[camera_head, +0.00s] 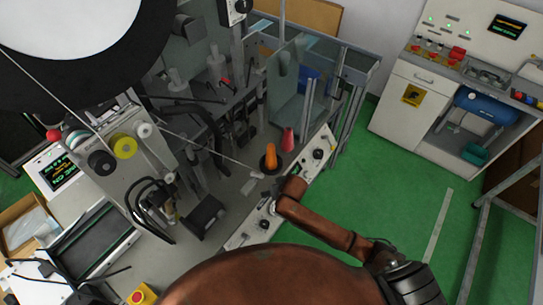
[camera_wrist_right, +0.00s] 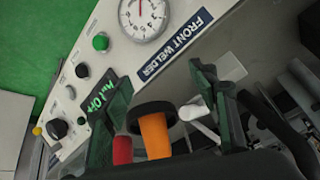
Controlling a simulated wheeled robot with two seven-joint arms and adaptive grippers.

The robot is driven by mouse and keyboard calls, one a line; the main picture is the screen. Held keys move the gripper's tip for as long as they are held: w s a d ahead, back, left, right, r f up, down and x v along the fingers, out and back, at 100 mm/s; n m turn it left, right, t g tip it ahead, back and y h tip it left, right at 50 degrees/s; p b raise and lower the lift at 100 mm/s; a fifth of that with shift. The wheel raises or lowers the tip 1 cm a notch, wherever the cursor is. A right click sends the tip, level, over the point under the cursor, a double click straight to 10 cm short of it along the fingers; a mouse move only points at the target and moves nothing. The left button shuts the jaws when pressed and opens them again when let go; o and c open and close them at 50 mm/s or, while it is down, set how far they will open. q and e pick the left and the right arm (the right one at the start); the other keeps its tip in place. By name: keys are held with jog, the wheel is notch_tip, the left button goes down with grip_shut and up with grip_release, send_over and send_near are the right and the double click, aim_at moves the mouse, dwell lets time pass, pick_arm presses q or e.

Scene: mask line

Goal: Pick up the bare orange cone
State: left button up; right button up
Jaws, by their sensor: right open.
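An orange cone (camera_head: 271,160) stands on the machine deck with a round black disc at its foot. It also shows in the right wrist view (camera_wrist_right: 155,138), with the black disc (camera_wrist_right: 152,111) beyond it. A red cone (camera_head: 288,138) stands behind and to the right; part of it shows in the wrist view (camera_wrist_right: 122,151). My right gripper (camera_wrist_right: 162,80) is open, and both cones appear between its dark green fingers in that view. I cannot tell whether a finger touches either cone. My right wrist is beside the orange cone in the head view. My left gripper is not in view.
A sloped control panel (camera_wrist_right: 150,60) with a gauge, knobs and a "FRONT WELDER" label runs close beside the cones. Machine frames and transparent guards (camera_head: 290,85) rise behind. Green floor (camera_head: 400,195) is open to the right, before a white cabinet (camera_head: 405,110).

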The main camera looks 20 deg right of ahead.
aim_at(271, 154)
jog(key=w+r, duration=0.3)
jog(key=w, duration=0.1)
jog(key=w+d+r+m+h+p, duration=0.1)
jog(key=w+r, duration=0.3)
jog(key=w+d+r+m+t+h, duration=0.1)
jog(key=w+r, duration=0.2)
jog(key=shift+w+d+r+p, duration=0.2)
jog(key=shift+w+p, duration=0.1)
jog(key=shift+w, duration=0.1)
jog(key=shift+w+d, duration=0.1)
jog(key=shift+w, duration=0.1)
jog(key=shift+x, duration=0.95)
jog(key=shift+d+p+x, duration=0.1)
jog(key=shift+p+x, duration=0.2)
jog(key=shift+x, duration=1.1)
jog(key=shift+d+p+x, duration=0.15)
jog(key=shift+p+x, duration=0.1)
jog(key=shift+x, duration=1.15)
jog(key=shift+w+r, duration=0.1)
jog(key=c, duration=1.2)
jog(key=shift+c, duration=0.3)
